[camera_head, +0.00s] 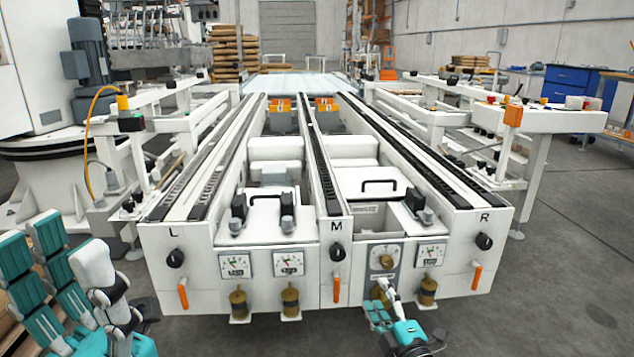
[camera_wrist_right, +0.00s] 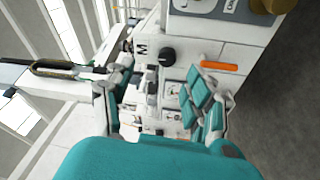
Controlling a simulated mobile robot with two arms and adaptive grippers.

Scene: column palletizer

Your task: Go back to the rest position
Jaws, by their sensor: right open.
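My left gripper (camera_head: 68,245) is large at the lower left of the head view, left of the machine. Its teal fingers point up, apart from the pale thumb, and nothing shows between them.
The white column palletizer (camera_head: 242,232), with lanes L, M and R, fills the middle. Orange levers (camera_head: 476,276) and brass fittings (camera_head: 290,300) stick out of its front. A white side frame (camera_head: 548,122) stands to the right. Grey floor (camera_head: 570,260) at the right is clear.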

